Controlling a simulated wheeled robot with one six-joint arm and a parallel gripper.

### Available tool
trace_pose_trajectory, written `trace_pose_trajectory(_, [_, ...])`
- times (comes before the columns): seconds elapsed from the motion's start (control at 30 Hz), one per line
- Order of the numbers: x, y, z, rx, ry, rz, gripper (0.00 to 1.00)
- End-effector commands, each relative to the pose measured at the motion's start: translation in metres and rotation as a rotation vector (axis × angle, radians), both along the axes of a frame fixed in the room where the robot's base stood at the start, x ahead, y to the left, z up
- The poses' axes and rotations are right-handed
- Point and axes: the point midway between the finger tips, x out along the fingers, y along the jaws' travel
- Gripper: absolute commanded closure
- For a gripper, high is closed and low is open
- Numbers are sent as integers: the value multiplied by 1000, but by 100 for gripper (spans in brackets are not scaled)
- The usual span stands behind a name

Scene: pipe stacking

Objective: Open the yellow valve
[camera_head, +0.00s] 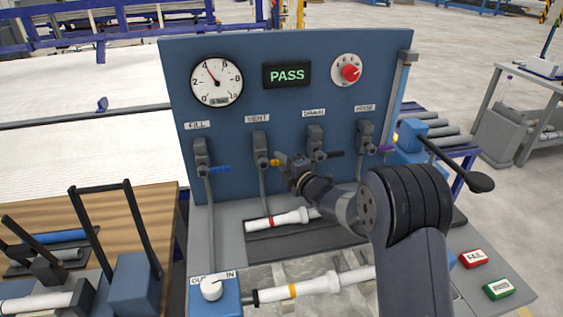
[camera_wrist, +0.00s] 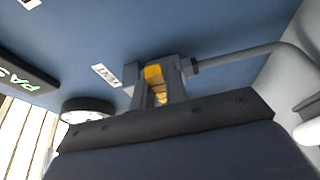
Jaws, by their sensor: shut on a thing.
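The yellow valve (camera_head: 275,162) is the one under the VENT label on the blue panel. Its yellow handle points to the right from the valve body (camera_head: 260,147). My gripper (camera_head: 284,160) is at the handle and hides part of it. In the wrist view, the yellow handle (camera_wrist: 154,74) sits between the two fingers of my gripper (camera_wrist: 158,92), which are shut on it. The VENT label (camera_wrist: 106,75) shows beside it there.
The FILL valve (camera_head: 202,158) with a blue handle is to the left. The DRAIN valve (camera_head: 317,142) with a black handle stands close on the right, then one with a purple handle (camera_head: 384,149). A gauge (camera_head: 216,82) and a PASS display (camera_head: 287,75) are above. White pipes (camera_head: 283,219) lie below.

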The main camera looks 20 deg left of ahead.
Motion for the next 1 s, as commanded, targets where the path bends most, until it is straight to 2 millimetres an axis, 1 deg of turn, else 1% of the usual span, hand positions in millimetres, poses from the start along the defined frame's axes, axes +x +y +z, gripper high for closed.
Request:
trace_pose_trajectory(0.37, [0,0,-1,-3,-1,0,100])
trace_pose_trajectory(0.57, [0,0,1,-41,-26,-1,100])
trace_pose_trajectory(0.77, [-1,0,7,-138,-88,-1,100])
trace_pose_trajectory(1.0, [-2,3,19,-321,-198,-1,100])
